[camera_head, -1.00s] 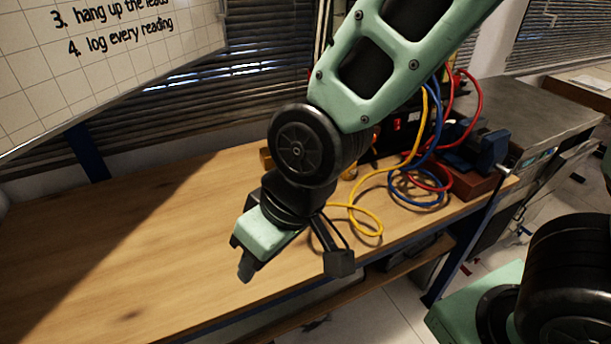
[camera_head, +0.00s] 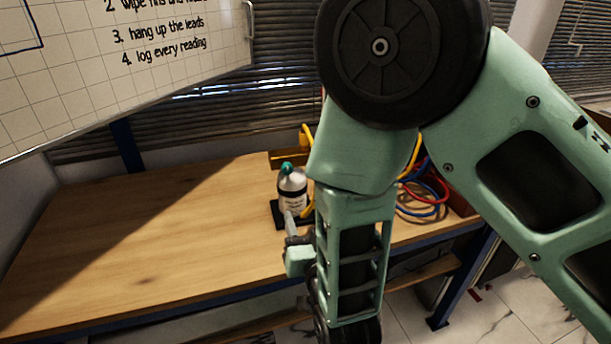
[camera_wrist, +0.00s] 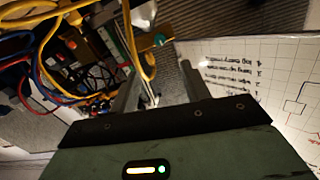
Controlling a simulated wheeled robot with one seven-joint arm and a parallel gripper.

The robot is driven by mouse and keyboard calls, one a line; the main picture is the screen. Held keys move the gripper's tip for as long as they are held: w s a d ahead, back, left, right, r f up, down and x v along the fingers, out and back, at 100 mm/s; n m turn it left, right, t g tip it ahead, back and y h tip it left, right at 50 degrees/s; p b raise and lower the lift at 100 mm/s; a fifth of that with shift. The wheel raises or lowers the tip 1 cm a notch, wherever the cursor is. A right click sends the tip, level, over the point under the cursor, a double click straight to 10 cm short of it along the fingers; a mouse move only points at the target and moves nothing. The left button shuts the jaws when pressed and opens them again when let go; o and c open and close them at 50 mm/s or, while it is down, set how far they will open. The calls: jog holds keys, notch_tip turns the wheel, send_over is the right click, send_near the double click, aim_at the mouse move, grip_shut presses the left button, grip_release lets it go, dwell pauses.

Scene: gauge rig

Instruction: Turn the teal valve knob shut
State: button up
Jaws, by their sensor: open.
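The teal valve knob (camera_head: 287,168) sits on top of a small white bottle (camera_head: 293,187) with dark lettering. The bottle stands upright on a black base (camera_head: 276,214) on the wooden bench. In the wrist view a teal patch that looks like the knob (camera_wrist: 160,39) lies beyond the fingers. My gripper (camera_head: 290,222) is in front of and below the bottle in the head view, apart from the knob. In the wrist view my gripper (camera_wrist: 162,88) has its two fingers spread, with nothing clearly held. My arm hides what lies right of the bottle.
A wooden bench (camera_head: 150,240) is clear to the left. Yellow, blue and red cables (camera_head: 425,190) lie at its right, partly behind my arm. A whiteboard (camera_head: 110,70) with writing hangs at upper left, before dark blinds (camera_head: 200,115).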

aim_at(288, 171)
jog(key=p+x, duration=0.4)
jog(key=x, duration=1.3)
jog(key=shift+w+d+r+p, duration=0.1)
jog(key=shift+w+r+p, duration=0.1)
jog(key=shift+p, duration=0.15)
jog(key=shift+f, duration=0.1)
jog(key=c, duration=1)
